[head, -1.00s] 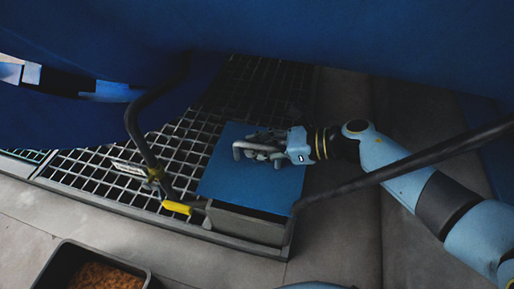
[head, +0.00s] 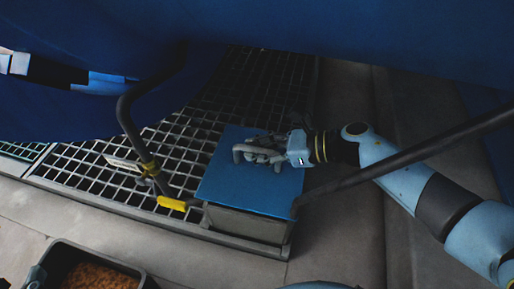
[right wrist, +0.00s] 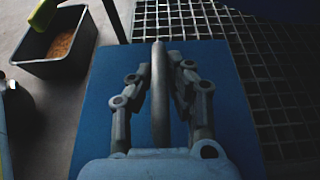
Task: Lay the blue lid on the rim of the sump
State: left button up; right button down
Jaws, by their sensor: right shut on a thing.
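The blue lid (head: 226,185) is a flat square plate with a grey bar handle. It lies over the top of the grey box-shaped sump (head: 247,224), whose front wall shows below the lid's near edge. I cannot tell whether the lid touches the rim all round. My right gripper (head: 262,152) is shut on the lid's handle. In the right wrist view the fingers (right wrist: 160,90) stand on both sides of the upright bar handle (right wrist: 159,105), with the blue lid (right wrist: 100,120) beneath. My left gripper is not in view.
A floor grating (head: 120,165) lies left of and behind the sump. A dark bar (head: 400,160) crosses my right arm. A dark bin (head: 40,269) of brown granules stands at the lower left.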

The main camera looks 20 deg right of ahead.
aim_at(253, 164)
jog(key=shift+w+f+b, duration=0.1)
jog(key=shift+f+b, duration=0.2)
jog(key=shift+b, duration=0.1)
jog(key=shift+f+b, duration=0.75)
jog(key=shift+f, duration=0.05)
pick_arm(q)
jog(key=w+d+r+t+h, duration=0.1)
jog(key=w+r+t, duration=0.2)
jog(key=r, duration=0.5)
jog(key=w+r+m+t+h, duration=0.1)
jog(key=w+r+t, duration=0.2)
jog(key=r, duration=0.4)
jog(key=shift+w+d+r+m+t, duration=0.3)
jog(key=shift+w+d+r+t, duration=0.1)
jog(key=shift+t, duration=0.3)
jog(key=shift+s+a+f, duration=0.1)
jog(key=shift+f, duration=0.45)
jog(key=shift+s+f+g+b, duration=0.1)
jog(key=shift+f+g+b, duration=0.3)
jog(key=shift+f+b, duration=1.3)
pick_arm(e)
jog(key=shift+f, duration=1.55)
